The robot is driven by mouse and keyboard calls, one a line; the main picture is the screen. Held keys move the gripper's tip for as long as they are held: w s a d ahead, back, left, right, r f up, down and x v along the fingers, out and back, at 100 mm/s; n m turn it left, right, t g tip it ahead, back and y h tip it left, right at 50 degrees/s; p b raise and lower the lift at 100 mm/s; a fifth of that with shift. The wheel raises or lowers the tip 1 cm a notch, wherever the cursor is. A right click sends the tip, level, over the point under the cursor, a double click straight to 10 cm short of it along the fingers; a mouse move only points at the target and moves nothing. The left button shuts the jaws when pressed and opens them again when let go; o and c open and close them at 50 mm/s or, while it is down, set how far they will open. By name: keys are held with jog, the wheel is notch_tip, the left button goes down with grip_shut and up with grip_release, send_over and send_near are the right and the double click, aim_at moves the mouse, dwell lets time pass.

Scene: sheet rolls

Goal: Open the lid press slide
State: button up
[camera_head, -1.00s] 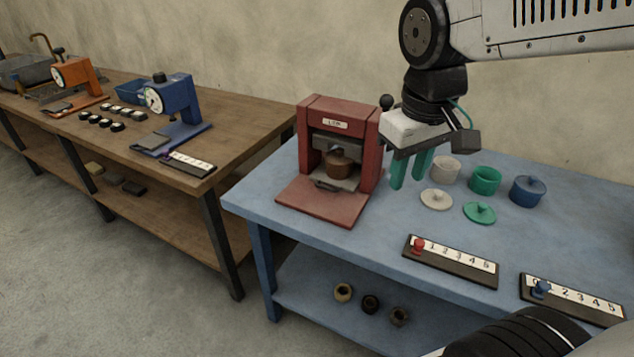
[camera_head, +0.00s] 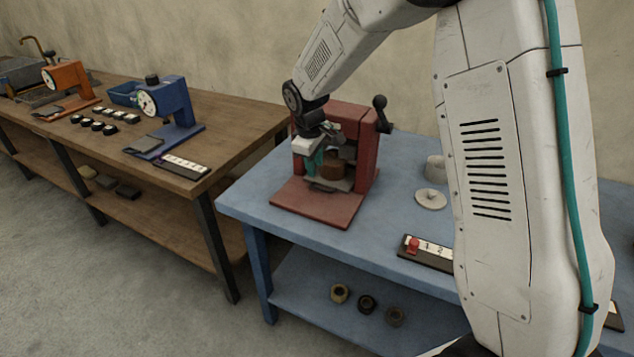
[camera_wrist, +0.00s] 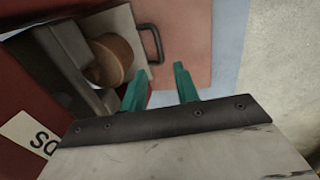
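The red lid press (camera_head: 350,122) stands on the blue table. Its grey slide plate (camera_wrist: 122,20) carries a brown round pot (camera_wrist: 113,57) and has a dark loop handle (camera_wrist: 152,42) at its front edge. In the head view the handle (camera_head: 324,187) shows low at the press mouth, above the red base plate. My gripper (camera_wrist: 159,70) is open, with its two teal fingers apart and nothing between them. It is close to the handle but not visibly around it. In the head view my gripper (camera_head: 316,163) is at the front left of the press opening.
A black-knobbed lever (camera_head: 381,108) sticks out at the press's right. A pale lid (camera_head: 431,199) and pale pot (camera_head: 435,168) lie to the right. A numbered block with a red peg (camera_head: 414,245) is near the front edge. My arm hides the table's right part.

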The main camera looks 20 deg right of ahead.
jog(key=f, duration=0.5)
jog(key=w+d+f, duration=0.1)
jog(key=f, duration=0.1)
jog(key=shift+w+f, duration=0.1)
jog(key=shift+f, duration=0.2)
grip_shut()
